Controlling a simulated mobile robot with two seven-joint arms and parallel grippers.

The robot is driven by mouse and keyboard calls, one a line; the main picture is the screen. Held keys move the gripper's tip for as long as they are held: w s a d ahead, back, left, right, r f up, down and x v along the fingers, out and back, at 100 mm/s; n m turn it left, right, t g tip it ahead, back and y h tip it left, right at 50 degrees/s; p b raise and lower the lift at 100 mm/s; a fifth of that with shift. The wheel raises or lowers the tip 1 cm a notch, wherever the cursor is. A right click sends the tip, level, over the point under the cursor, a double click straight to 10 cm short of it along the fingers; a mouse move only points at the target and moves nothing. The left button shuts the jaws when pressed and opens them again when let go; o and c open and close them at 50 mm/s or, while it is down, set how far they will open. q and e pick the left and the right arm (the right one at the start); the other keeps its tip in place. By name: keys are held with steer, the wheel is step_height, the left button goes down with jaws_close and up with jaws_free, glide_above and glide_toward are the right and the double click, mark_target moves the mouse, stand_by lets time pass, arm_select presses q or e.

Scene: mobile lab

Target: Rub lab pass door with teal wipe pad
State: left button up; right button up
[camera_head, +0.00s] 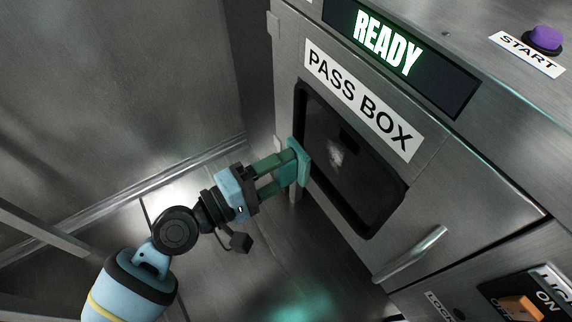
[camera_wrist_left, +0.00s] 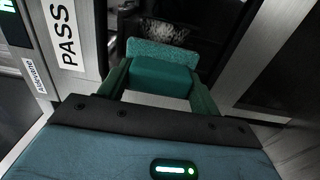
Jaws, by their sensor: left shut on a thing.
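The pass box door (camera_head: 436,176) is a metal door with a dark window (camera_head: 350,170) in a black frame. A whitish smudge (camera_head: 337,154) shows on the window. My left gripper (camera_head: 283,174) is shut on the teal wipe pad (camera_head: 302,163), holding it at the left edge of the window frame. In the left wrist view the pad (camera_wrist_left: 162,51) stands between the green fingers (camera_wrist_left: 160,85), its broad face toward the dark window, with a pale smudge (camera_wrist_left: 168,30) just beyond it. Whether the pad touches the door I cannot tell. My right gripper is not in view.
A bar handle (camera_head: 411,254) sticks out at the door's lower right. Above are a READY display (camera_head: 388,44) and a purple START button (camera_head: 543,39). An orange switch (camera_head: 521,308) is at the lower right. A metal wall (camera_head: 120,80) stands at the left.

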arm_select(q)
steer(key=shift+a, duration=0.1)
steer(key=shift+v, duration=0.95)
steer(key=shift+s+a, duration=0.3)
steer(key=shift+a, duration=0.1)
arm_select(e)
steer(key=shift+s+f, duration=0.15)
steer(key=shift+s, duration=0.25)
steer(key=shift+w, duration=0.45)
arm_select(q)
steer(key=shift+w+d, duration=0.1)
steer(key=shift+d, duration=0.05)
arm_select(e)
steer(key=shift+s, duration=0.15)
